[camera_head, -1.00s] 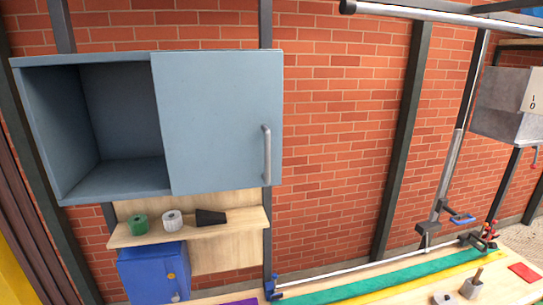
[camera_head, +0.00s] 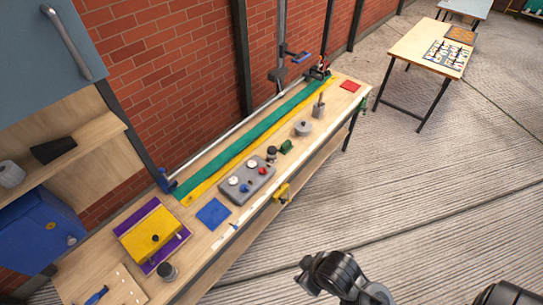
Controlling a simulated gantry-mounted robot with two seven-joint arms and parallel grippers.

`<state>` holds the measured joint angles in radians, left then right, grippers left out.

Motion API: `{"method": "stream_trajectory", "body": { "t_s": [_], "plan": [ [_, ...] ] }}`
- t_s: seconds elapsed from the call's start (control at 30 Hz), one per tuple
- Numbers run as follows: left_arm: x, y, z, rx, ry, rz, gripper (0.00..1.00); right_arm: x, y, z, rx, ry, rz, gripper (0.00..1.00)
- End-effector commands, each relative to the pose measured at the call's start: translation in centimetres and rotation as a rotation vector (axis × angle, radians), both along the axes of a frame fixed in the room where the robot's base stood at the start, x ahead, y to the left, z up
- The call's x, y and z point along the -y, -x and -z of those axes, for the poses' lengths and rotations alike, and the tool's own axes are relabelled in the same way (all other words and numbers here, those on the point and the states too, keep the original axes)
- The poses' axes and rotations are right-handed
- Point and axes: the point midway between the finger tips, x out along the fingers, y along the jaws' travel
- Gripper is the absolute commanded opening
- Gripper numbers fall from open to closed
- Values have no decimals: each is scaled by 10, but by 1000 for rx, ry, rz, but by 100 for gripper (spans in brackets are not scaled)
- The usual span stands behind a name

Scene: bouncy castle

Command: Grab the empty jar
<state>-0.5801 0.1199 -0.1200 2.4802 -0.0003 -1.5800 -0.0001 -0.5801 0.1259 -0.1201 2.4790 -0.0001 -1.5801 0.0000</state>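A small grey, glass-like jar (camera_head: 168,271) stands upright at the near left end of the workbench, by the front edge and beside a yellow box on a purple mat. Its inside is too small to make out. A grey round lidded pot (camera_head: 303,128) stands farther along the bench; I cannot tell whether it is a jar. Dark links of my own arms show at the bottom right, apart from the bench. No gripper fingertips can be made out.
The long wooden workbench (camera_head: 229,233) holds a grey knob panel (camera_head: 247,181), a blue square (camera_head: 213,213), the yellow box (camera_head: 152,235) and green and yellow strips. A wall shelf (camera_head: 79,157) and blue cabinet (camera_head: 40,232) are left.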

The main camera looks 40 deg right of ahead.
Motion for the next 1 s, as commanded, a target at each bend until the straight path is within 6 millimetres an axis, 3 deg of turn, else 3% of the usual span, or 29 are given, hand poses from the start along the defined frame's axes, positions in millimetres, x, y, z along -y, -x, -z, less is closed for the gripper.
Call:
{"method": "stream_trajectory", "body": {
  "t_s": [0.37, 0.9, 1.0],
  "plan": [
    [0, 0, 0, 0, 0, 0, 3, -1, 0, 0, 1, -3, 1, 43],
    [0, 0, 0, 0, 0, 0, 86, -2, 0, -1, 1, -10, 6, 43],
    [0, 0, 0, 0, 0, 0, 92, -2, 0, -1, 1, -10, 6, 43]
  ]
}}
